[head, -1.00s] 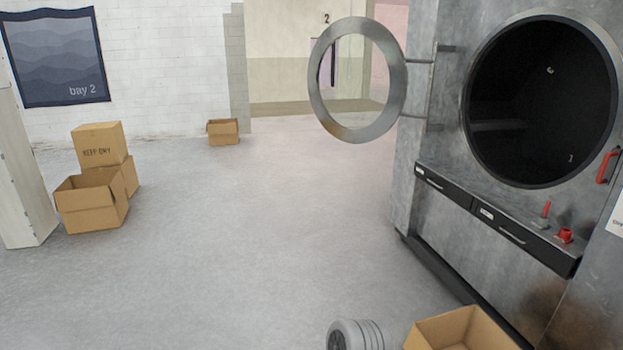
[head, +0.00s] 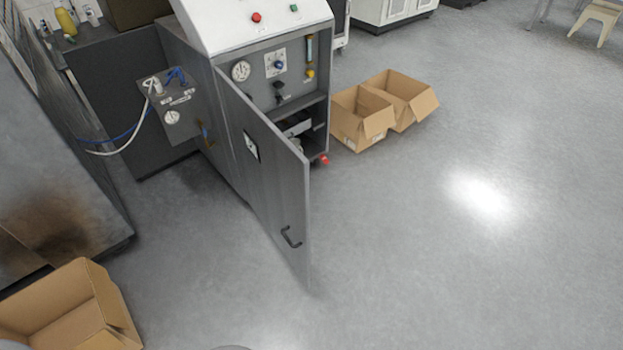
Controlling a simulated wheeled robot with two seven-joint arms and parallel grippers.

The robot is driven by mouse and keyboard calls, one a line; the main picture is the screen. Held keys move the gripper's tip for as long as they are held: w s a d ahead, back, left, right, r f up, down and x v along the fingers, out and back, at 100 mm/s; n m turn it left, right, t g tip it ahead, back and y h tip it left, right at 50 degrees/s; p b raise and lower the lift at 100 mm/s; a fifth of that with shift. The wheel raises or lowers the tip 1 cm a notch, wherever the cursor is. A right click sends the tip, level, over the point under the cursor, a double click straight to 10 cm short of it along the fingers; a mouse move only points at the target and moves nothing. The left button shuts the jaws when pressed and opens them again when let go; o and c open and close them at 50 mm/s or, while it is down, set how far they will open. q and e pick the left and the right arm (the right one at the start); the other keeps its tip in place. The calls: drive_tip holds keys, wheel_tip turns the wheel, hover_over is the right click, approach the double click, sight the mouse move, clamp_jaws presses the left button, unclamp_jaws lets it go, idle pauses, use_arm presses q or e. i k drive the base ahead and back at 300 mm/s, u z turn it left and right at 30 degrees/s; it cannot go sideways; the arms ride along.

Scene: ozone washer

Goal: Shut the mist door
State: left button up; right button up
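A grey cabinet (head: 228,140) with a white sloped top stands at the upper left of the head view. Its flat grey door (head: 272,185) stands wide open, swung out toward me. The door has a dark bar handle (head: 291,238) near its free lower edge and a small label I cannot read. The cabinet's inside (head: 303,135) shows a shelf and parts behind the door's edge. I cannot tell from any lettering whether this is the mist door. Neither gripper is in view.
Two open cardboard boxes (head: 362,132) (head: 410,85) stand right of the cabinet. Another open box (head: 88,325) is at the lower left, near a metal machine (head: 50,190). A panel with hoses (head: 178,118) is left of the cabinet. The floor (head: 450,260) to the right is clear.

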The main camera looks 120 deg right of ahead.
sight(274, 174)
drive_tip(key=z, duration=3.55)
drive_tip(key=i, duration=1)
drive_tip(key=u, duration=0.25)
drive_tip(key=k, duration=0.65)
drive_tip(key=z, duration=0.45)
drive_tip(key=i, duration=0.4)
